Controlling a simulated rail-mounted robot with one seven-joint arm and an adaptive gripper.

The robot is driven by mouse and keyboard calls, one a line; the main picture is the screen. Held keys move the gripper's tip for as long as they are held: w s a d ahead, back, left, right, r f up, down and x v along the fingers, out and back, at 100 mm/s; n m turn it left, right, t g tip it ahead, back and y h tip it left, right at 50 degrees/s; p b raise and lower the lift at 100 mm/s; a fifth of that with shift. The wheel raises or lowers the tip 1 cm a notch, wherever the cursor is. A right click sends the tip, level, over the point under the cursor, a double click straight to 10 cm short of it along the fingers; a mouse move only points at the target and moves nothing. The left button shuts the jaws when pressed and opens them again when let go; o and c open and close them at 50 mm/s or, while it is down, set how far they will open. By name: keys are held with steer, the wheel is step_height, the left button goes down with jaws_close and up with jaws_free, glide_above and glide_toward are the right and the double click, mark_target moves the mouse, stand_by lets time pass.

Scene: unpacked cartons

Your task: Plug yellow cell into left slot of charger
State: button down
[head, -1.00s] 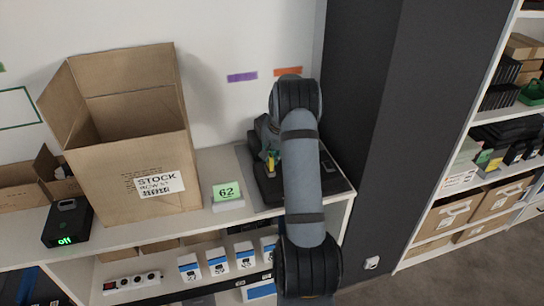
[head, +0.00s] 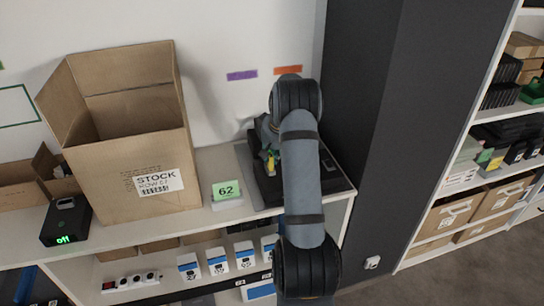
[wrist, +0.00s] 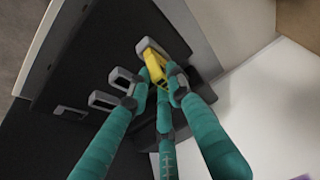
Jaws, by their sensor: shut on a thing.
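The yellow cell (wrist: 155,65) is between my gripper's teal fingers in the wrist view. A small part of the cell (head: 271,161) also shows beside my arm in the head view. My gripper (wrist: 162,84) is shut on it. The black unit under it looks like the charger (wrist: 60,145), with several grey slot frames in a row. The cell is at the end frame (wrist: 146,46) at the top of that row. I cannot tell whether it is seated in it. In the head view my arm hides most of the charger (head: 267,190).
The charger stands at the right end of the white shelf (head: 165,226), beside a dark pillar (head: 375,130). To its left are a green "62" sign (head: 226,190), a tall open carton (head: 150,150) and a black box reading "off" (head: 66,220).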

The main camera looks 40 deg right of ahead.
steer(key=shift+f+b, duration=0.6)
steer(key=shift+b, duration=0.1)
stand_by(0.5)
steer(key=c, duration=1.6)
jaws_free()
steer(key=shift+o, duration=0.4)
steer(key=v, duration=1.2)
